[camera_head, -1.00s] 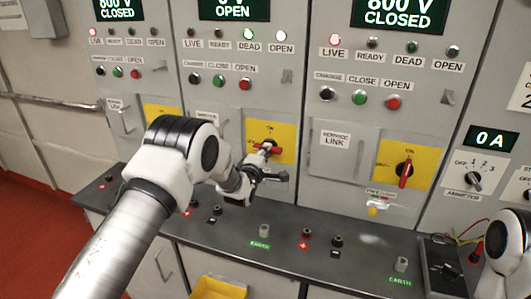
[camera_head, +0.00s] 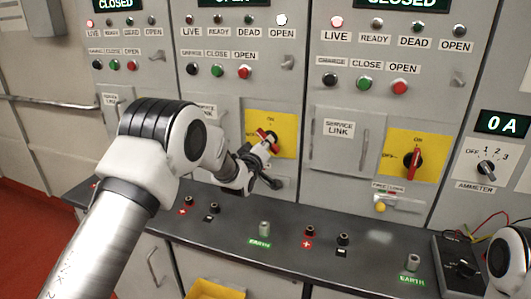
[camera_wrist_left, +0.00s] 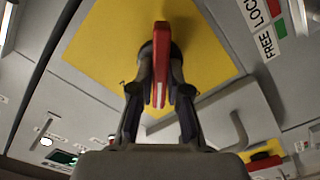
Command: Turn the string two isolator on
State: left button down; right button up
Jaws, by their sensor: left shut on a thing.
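The string two isolator is a red handle (camera_head: 270,138) on a yellow plate (camera_head: 285,121) in the middle panel. The handle stands slanted between OFF and ON in the head view. My left gripper (camera_head: 264,150) is at the handle, partly covering it and the plate. In the left wrist view the red handle (camera_wrist_left: 161,50) sits between the two fingers (camera_wrist_left: 161,92), which are shut on it, with the yellow plate (camera_wrist_left: 105,45) behind. The OPEN lamp (camera_head: 281,19) of the middle panel is lit white. My right gripper is out of view.
The right-hand panel has another red isolator handle (camera_head: 413,160), upright, with a free/lock slider (camera_head: 397,203) below it. A dark shelf (camera_head: 185,220) with terminals runs under the panels. A meter box (camera_head: 460,262) with leads stands at right.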

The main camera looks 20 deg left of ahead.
pick_arm(q)
jog(key=shift+r+m+b, duration=0.15)
jog(key=shift+m+b, duration=1.25)
jog(key=shift+m, duration=0.8)
jog(key=shift+r+m+b, duration=0.15)
jog(key=shift+m+b, duration=1.25)
jog(key=shift+m, duration=0.8)
jog(key=c, duration=1.1)
grip_release()
jog(key=shift+w, duration=0.1)
jog(key=shift+c, duration=0.2)
jog(key=shift+f, duration=0.2)
jog(key=s, duration=1.2)
jog(key=shift+a, duration=0.2)
